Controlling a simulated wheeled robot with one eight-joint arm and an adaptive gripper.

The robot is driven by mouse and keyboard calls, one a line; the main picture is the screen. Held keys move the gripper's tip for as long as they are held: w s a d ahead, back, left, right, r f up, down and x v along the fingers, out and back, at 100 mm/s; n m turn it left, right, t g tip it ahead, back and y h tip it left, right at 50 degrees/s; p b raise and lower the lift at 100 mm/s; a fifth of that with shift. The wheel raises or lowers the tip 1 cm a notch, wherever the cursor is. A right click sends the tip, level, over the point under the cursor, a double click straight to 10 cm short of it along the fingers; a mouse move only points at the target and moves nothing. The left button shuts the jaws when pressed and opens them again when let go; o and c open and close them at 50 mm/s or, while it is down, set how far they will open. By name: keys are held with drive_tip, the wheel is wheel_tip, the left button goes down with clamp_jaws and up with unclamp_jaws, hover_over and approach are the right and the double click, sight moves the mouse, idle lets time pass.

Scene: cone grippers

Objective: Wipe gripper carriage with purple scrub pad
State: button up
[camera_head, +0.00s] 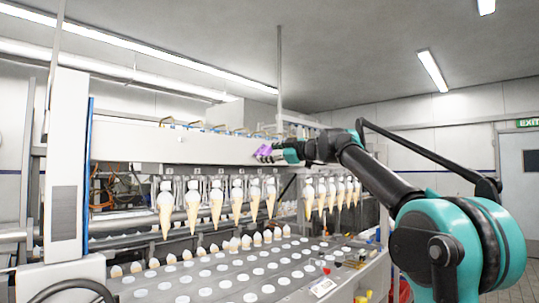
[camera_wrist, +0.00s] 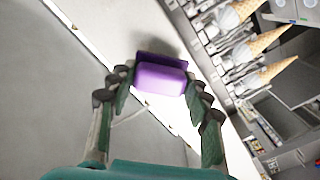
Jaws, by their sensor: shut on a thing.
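The purple scrub pad (camera_wrist: 162,79) sits between the fingertips of my gripper (camera_wrist: 160,92) in the wrist view. The fingers are shut on it from both sides. The pad is at the pale front face of the gripper carriage, but I cannot tell if they touch. In the head view, the pad (camera_head: 264,152) shows at the end of my gripper (camera_head: 270,154), in front of the long white gripper carriage (camera_head: 170,143). My arm reaches in from the right and hides part of the carriage.
Several ice cream cones (camera_head: 216,200) hang in a row below the carriage. Under them is a grey plate (camera_head: 215,275) with many round white-ringed holes, some with cones in them. A tall white cabinet (camera_head: 66,160) stands at the left.

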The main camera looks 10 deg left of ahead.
drive_tip(key=shift+w+a, duration=0.4)
drive_tip(key=shift+a, duration=0.15)
drive_tip(key=shift+w+d, duration=0.1)
drive_tip(key=w+d, duration=0.8)
drive_tip(key=w, duration=0.2)
drive_tip(key=shift+w, duration=0.3)
idle(1.4)
drive_tip(key=shift+s, duration=0.1)
drive_tip(key=shift+s+a, duration=0.5)
drive_tip(key=shift+s, duration=0.2)
drive_tip(key=shift+s+a, duration=0.45)
drive_tip(key=shift+s, duration=0.25)
drive_tip(key=shift+s+a, duration=1.05)
drive_tip(key=shift+s, duration=0.25)
drive_tip(key=shift+s+a, duration=1.1)
drive_tip(key=shift+s, duration=0.15)
drive_tip(key=shift+s+a, duration=1.05)
drive_tip(key=shift+s, duration=0.25)
